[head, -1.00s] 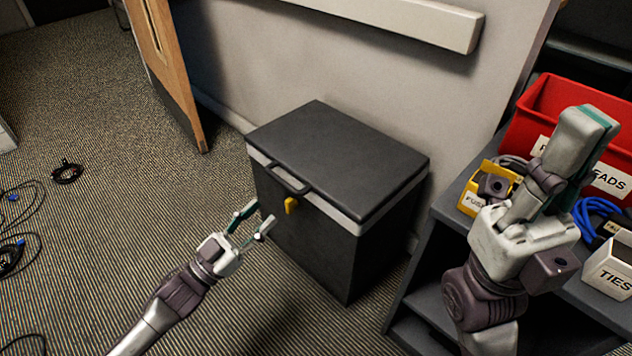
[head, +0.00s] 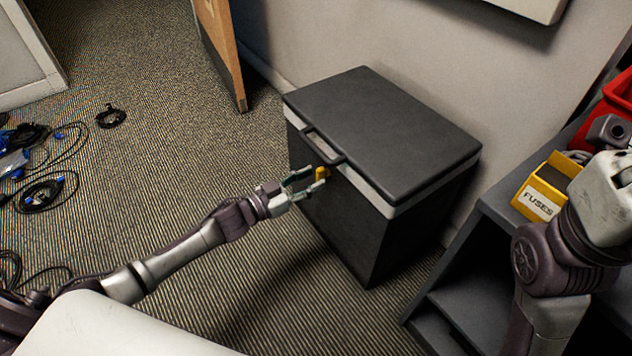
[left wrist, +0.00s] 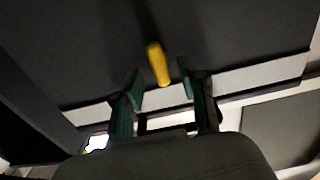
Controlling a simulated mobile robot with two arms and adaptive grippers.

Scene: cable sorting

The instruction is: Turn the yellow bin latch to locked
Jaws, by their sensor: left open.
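The yellow latch (head: 322,172) is on the front of the dark grey lidded bin (head: 385,130), just below the lid's handle. My left gripper (head: 311,181) is at the bin's front with its fingers apart, close to the latch. In the left wrist view the yellow latch (left wrist: 157,63) is a short, slightly tilted bar just beyond the gap between the two green fingertips (left wrist: 161,92). I see no contact with it. My right gripper (head: 607,198) shows only in part at the right edge; its fingertips are not visible.
A grey shelf unit (head: 500,212) stands right of the bin, with a yellow FUSES box (head: 540,200) and a red bin (head: 622,90) on it. A wall is behind the bin. Cables (head: 45,190) lie on the carpet at left. Floor before the bin is clear.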

